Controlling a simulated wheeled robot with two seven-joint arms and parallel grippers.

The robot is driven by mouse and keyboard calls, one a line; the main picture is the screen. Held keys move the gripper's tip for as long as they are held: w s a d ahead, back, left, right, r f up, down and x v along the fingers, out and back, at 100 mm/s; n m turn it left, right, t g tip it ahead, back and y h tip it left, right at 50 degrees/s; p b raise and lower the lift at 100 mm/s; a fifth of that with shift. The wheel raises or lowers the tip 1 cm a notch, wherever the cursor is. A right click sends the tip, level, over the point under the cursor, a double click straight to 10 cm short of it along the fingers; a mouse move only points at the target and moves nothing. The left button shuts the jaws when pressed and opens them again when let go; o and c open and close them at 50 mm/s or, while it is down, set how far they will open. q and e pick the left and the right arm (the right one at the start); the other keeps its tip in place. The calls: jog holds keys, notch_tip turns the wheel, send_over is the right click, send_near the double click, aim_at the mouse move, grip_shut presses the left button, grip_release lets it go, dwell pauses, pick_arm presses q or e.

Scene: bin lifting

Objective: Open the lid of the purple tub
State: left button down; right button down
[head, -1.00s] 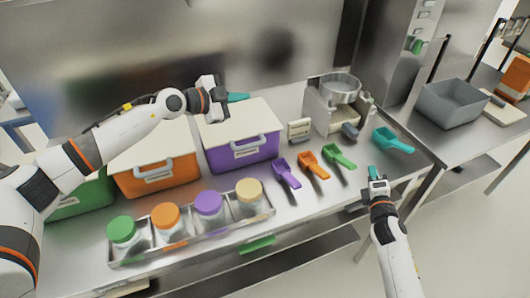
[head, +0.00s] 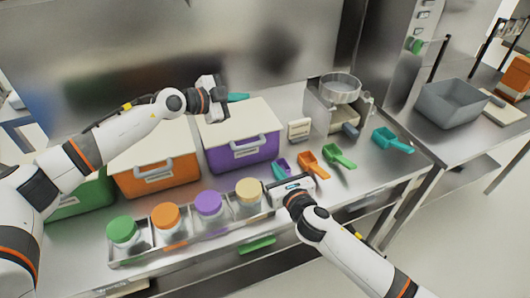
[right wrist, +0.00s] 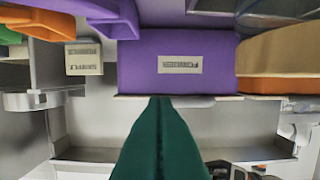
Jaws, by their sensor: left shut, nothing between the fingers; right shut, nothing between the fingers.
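The purple tub (head: 230,162) stands on the steel table with its pale lid (head: 240,122) lying shut on top. Its handle and label face the front. The right wrist view shows its purple front (right wrist: 220,60) and label upside down. My left gripper (head: 238,97) is shut and empty, with teal fingertips above the back of the lid. My right gripper (head: 281,166) is shut and empty in front of the tub's right part, by the purple scoop (head: 297,174). Its green fingers (right wrist: 160,100) overlap the lid edge in the right wrist view; contact cannot be told.
A tray of capped jars (head: 190,242) stands at the front, left of my right gripper. An orange scoop (head: 313,165) and a green scoop (head: 339,156) lie to the right. An orange tub (head: 150,178) stands left of the purple tub. A small label box (head: 299,129) stands behind the scoops.

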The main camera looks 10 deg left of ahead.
jog(key=x, duration=0.9)
jog(key=shift+r, duration=0.75)
pick_arm(q)
jog(key=c, duration=1.4)
grip_release()
